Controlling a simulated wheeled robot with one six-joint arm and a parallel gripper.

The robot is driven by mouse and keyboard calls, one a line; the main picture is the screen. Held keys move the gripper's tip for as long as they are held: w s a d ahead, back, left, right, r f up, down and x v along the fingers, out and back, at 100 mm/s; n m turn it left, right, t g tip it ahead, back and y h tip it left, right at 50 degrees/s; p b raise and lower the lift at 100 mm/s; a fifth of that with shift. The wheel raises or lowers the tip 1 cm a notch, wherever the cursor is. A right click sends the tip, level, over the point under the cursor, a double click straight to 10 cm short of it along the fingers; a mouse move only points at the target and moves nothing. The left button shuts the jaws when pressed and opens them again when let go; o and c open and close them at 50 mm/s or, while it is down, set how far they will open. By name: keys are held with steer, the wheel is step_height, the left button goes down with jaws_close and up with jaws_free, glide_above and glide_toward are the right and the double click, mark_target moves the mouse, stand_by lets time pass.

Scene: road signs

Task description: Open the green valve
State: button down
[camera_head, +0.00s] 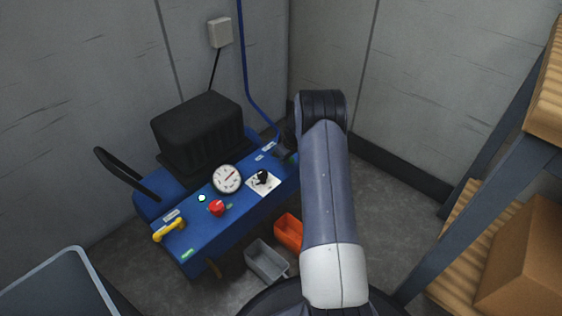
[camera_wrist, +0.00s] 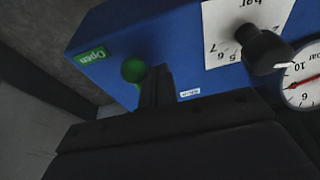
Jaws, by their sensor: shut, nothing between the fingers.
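The green valve shows in the wrist view as a round green knob (camera_wrist: 132,70) at the edge of the blue panel. A green label reading "Open" (camera_wrist: 90,55) is to its left. My gripper (camera_wrist: 157,82) is shut and empty, with its fingertips just right of the knob and overlapping its edge in the picture. I cannot tell whether they touch.
The blue machine (camera_head: 240,203) carries a black regulator knob (camera_head: 262,177), a pressure gauge (camera_head: 227,179), a red button (camera_head: 216,208) and a yellow handle (camera_head: 169,230). Grey (camera_head: 267,261) and orange (camera_head: 288,232) bins sit below. A shelf with boxes (camera_head: 525,264) stands at the right.

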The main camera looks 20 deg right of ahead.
steer(key=shift+d+f+n+y+b, duration=0.1)
steer(key=shift+d+n+y+b, duration=0.25)
steer(key=shift+d+n, duration=0.55)
steer(key=shift+w+n, duration=0.1)
steer(key=shift+n, duration=0.3)
steer(key=shift+d+r, duration=0.2)
steer(key=shift+a, duration=0.1)
steer(key=a, duration=0.2)
steer(key=a+f, duration=0.1)
steer(key=a, duration=0.1)
steer(key=shift+s+a+b, duration=0.1)
steer(key=shift+s+b, duration=0.2)
steer(key=shift+s, duration=0.05)
step_height(320, 180, up, 10)
steer(key=d+p, duration=0.2)
steer(key=p, duration=0.2)
steer(key=shift+w+d+f, duration=0.2)
steer(key=shift+d+f, duration=0.05)
steer(key=shift+d, duration=0.05)
steer(key=shift+f, duration=0.1)
